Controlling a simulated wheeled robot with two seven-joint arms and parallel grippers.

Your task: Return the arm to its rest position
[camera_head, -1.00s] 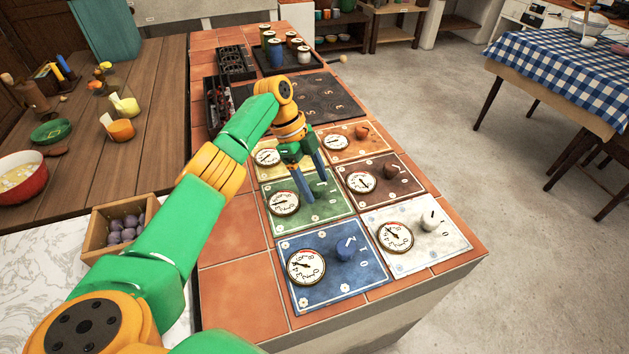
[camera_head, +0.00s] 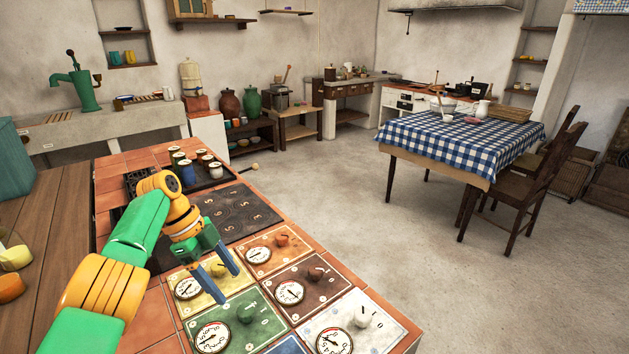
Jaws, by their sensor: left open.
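My left arm comes in from the lower left, green with orange joints. Its gripper (camera_head: 224,281) is open, with two blue fingers pointing down and apart and nothing between them. It hangs over the yellow panel (camera_head: 186,307), close to the orange panel (camera_head: 293,238). The fingers hide part of the yellow panel, and I cannot tell whether they touch it. The green panel (camera_head: 268,331), brown panel (camera_head: 329,279) and white panel (camera_head: 379,309) lie nearer, each with a dial and a knob. My right gripper is out of view.
The tiled counter (camera_head: 140,160) holds a dark plate (camera_head: 238,208) and several jars (camera_head: 187,172) behind the gripper. A wooden worktop (camera_head: 55,225) is at left. A table with a checked cloth (camera_head: 455,143) and chairs (camera_head: 535,190) stand at right. The floor between is clear.

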